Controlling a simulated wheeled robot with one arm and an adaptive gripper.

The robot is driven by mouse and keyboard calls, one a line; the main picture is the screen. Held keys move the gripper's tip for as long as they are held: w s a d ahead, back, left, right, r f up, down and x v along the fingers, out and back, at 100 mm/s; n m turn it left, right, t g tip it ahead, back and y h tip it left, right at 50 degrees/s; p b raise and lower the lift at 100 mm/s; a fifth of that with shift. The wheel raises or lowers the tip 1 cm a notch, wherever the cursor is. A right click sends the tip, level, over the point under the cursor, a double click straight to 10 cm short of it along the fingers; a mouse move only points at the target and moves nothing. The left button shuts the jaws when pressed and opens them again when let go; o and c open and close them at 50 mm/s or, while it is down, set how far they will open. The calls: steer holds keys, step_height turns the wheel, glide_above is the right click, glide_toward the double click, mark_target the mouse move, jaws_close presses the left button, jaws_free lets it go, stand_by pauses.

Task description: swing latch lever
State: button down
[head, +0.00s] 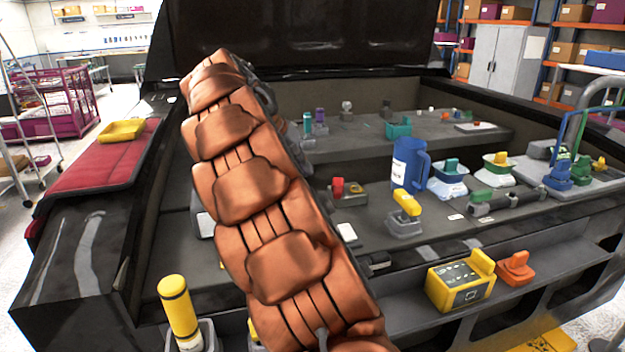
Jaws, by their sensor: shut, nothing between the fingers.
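I cannot tell for sure which part is the latch lever. Several small lever-like parts stand in the open bay: a yellow one (407,203) on a grey block, a red one (338,188) on a grey base, and an orange one (515,268) on the front ledge. A yellow box (461,284) with a raised yellow end stands beside the orange part. My copper-coloured padded arm rises from the bottom middle to the upper left and covers part of the bay. My gripper is not visible; the arm's far end shows no fingers.
A blue jug (409,165) stands mid-bay, with white-and-green containers (447,180) to its right. A yellow cylinder (179,310) stands at front left. A red padded cover (105,158) bearing a yellow tray (122,131) lies on the left fender. The raised dark lid (370,30) closes off the back.

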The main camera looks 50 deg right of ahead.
mark_target(338, 188)
steer(key=shift+p+x, duration=1.15)
steer(key=shift+x, duration=3.65)
steer(key=shift+s, duration=0.2)
